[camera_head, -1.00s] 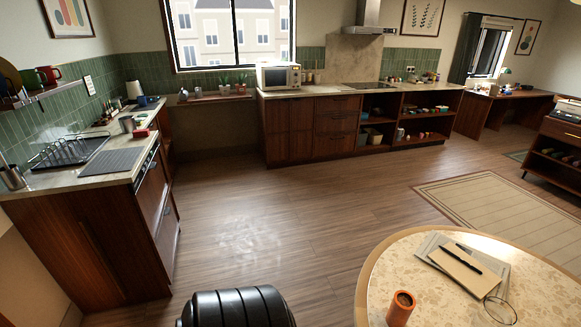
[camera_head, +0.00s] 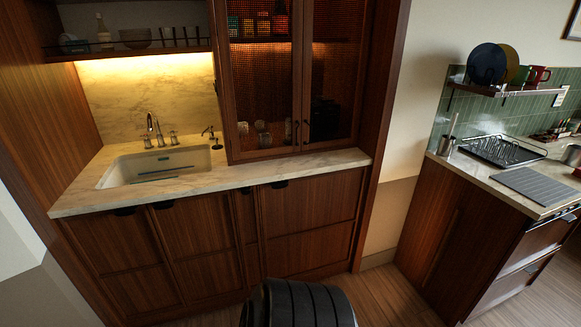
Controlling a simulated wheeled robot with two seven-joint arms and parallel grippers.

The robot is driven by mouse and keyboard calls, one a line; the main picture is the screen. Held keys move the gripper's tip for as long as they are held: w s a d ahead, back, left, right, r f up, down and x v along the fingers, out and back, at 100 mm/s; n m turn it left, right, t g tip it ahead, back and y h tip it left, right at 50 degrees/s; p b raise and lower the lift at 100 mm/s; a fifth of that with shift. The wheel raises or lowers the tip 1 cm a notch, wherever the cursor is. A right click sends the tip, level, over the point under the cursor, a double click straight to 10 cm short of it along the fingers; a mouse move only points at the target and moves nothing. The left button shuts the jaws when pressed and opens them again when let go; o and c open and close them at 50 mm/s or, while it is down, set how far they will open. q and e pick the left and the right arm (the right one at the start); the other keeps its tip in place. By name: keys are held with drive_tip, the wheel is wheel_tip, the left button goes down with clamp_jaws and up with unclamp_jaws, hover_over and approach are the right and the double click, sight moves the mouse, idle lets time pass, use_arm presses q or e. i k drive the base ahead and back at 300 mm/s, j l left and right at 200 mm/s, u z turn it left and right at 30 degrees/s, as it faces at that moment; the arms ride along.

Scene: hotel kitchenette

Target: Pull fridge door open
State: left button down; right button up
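No fridge is plainly recognisable in the head view. A wooden kitchenette unit fills the left and middle. Its lower wooden front panels (camera_head: 195,240) have small dark pulls at the top edge, and I cannot tell whether any of them is a fridge door. A tall cupboard with mesh-patterned doors (camera_head: 265,95) stands on the counter, with two dark handles near its middle. All these doors look shut. Neither of my grippers is in view.
A pale counter (camera_head: 225,178) with a sink (camera_head: 160,166) tops the unit. A second counter with a dish rack (camera_head: 500,152) stands at the right, below a shelf with plates (camera_head: 487,62). Bare wood floor (camera_head: 385,295) lies between them.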

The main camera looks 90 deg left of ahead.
sight(310, 223)
drive_tip(key=u, duration=2.6)
